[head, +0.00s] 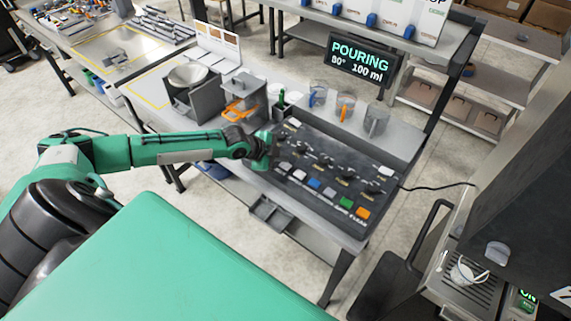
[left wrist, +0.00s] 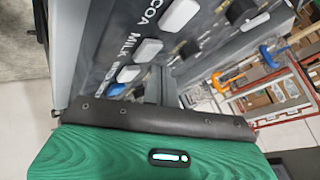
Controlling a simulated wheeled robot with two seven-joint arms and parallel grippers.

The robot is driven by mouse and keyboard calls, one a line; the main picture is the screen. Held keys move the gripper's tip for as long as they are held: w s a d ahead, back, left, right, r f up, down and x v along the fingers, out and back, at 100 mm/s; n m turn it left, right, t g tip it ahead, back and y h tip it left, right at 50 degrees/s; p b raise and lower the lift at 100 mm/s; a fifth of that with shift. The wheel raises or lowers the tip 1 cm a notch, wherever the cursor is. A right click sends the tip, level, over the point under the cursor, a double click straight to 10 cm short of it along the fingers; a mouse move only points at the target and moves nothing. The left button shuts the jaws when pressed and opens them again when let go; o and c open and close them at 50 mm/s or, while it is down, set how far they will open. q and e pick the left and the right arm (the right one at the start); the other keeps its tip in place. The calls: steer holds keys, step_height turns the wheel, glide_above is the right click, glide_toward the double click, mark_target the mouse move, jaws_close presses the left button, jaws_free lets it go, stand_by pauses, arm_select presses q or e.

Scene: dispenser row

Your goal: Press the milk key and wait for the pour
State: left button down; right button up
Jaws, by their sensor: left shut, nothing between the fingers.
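My left gripper (head: 270,150) is shut and empty at the left end of the dark key panel (head: 325,150), over or beside the row of keys. In the left wrist view, a white key (left wrist: 147,50) sits beside the label MILK, with another white key (left wrist: 181,15) beside a label ending in COA. I cannot tell whether the fingertips touch a key. The display (head: 360,63) reads POURING, 80°, 100 ml. My right gripper is not in view.
Blue (head: 314,183), green (head: 346,202) and orange (head: 362,212) keys continue along the panel's front. Jugs with coloured handles (head: 345,108) stand behind it. A grey holder with a bowl (head: 188,80) stands at left. A cable runs off the bench's right side.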

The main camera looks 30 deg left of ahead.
mark_target(282, 166)
arm_select(q)
steer(key=shift+r+p, duration=2)
steer(key=shift+r, duration=0.55)
steer(key=shift+d+f, duration=0.1)
